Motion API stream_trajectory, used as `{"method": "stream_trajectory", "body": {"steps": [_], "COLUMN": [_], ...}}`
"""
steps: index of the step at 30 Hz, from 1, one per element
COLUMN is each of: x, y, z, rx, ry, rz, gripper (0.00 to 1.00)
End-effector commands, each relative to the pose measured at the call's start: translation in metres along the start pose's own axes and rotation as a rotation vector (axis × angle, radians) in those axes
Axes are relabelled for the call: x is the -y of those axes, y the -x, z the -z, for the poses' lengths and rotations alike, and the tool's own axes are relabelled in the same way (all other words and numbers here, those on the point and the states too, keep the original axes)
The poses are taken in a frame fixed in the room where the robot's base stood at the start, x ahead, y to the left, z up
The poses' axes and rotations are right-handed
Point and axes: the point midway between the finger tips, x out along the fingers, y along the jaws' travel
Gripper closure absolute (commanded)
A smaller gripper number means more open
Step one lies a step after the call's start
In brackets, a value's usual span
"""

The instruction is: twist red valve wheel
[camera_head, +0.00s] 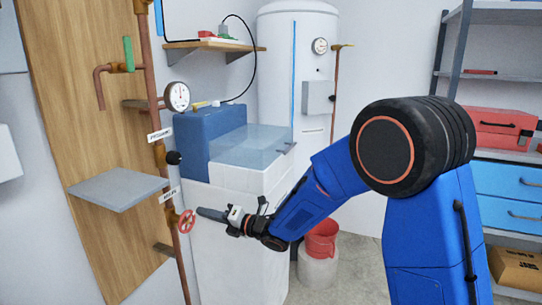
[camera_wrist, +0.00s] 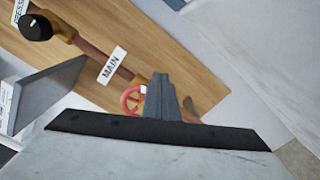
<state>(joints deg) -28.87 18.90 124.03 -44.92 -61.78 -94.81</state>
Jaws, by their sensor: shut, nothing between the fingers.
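The red valve wheel (camera_head: 187,222) sits low on the copper pipe, in front of the wooden panel at the left. It also shows in the wrist view (camera_wrist: 124,97), partly hidden behind my fingers. My gripper (camera_head: 201,212) is shut with nothing between its fingers. Its fingertips point left at the wheel and are very close to its rim. In the wrist view the closed fingers (camera_wrist: 159,88) overlap the right part of the wheel. I cannot tell whether they touch it.
The copper pipe (camera_head: 178,255) carries a MAIN label (camera_wrist: 112,65), a black knob (camera_head: 173,158) and a pressure gauge (camera_head: 177,96). A grey shelf (camera_head: 118,188) juts out left of the wheel. A white cabinet (camera_head: 235,235) with a blue box stands behind my gripper.

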Motion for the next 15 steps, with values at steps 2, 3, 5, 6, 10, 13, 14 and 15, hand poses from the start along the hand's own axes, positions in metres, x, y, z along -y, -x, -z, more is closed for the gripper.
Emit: {"method": "stream_trajectory", "body": {"steps": [2, 3, 5, 6, 10, 13, 14, 15], "x": [0.000, 0.000, 0.000, 0.000, 0.000, 0.000, 0.000, 0.000], "y": [0.001, 0.002, 0.005, 0.008, 0.020, 0.030, 0.033, 0.037], "z": [-0.001, -0.001, -0.001, -0.002, -0.001, -0.002, -0.001, -0.001], "rx": [0.000, 0.001, 0.001, 0.002, 0.002, 0.002, 0.002, 0.002], "ry": [0.000, 0.000, 0.000, 0.000, -0.001, 0.000, 0.000, 0.000], "rz": [0.000, 0.000, 0.000, 0.000, 0.001, 0.000, 0.000, 0.000], "gripper": [1.00, 1.00, 1.00, 1.00, 1.00, 1.00, 1.00, 1.00]}}
